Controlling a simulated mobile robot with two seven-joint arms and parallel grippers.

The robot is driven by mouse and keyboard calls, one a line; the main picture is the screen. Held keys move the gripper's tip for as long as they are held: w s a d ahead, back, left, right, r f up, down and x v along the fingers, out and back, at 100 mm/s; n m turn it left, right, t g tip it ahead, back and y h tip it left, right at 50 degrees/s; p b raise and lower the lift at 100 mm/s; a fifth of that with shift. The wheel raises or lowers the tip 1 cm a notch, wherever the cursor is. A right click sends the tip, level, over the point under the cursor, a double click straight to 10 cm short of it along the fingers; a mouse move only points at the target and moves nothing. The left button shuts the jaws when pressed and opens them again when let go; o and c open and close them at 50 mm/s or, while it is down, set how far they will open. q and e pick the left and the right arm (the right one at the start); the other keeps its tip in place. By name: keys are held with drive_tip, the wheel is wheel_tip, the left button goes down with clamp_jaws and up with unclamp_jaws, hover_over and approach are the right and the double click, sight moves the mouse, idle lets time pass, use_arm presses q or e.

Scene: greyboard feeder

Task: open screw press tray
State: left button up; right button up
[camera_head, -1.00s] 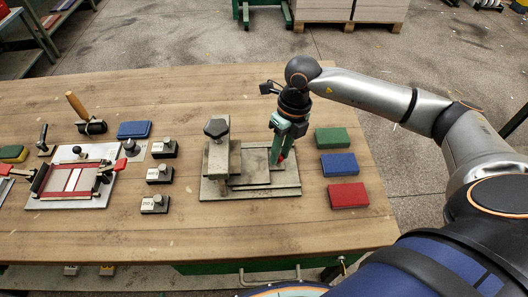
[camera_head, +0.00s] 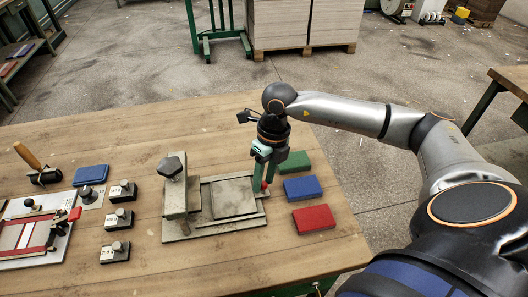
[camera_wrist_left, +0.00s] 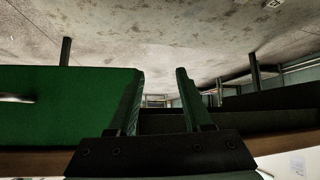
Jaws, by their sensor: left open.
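The screw press (camera_head: 174,200) stands on its grey base, with a dark screw knob (camera_head: 172,166) on top. Its flat grey tray (camera_head: 233,199) lies on the rails to the right of the press column, with a gap between them. My right gripper (camera_head: 262,185) points down at the tray's right end, its fingers around the small red handle (camera_head: 265,185); they appear shut on it and partly hide it. My left gripper (camera_wrist_left: 160,98) shows only in the left wrist view, open and empty, with green fingers apart.
Green (camera_head: 294,161), blue (camera_head: 302,188) and red (camera_head: 313,218) blocks lie right of the press. Black weights (camera_head: 118,220), a blue pad (camera_head: 91,175) and a red-framed fixture (camera_head: 28,232) are to the left. The table front is clear.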

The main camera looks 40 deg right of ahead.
wheel_tip(320, 180, up, 12)
drive_tip(key=d, duration=0.2)
drive_tip(key=shift+w+d+r, duration=0.15)
drive_tip(key=shift+d, duration=0.05)
idle(0.7)
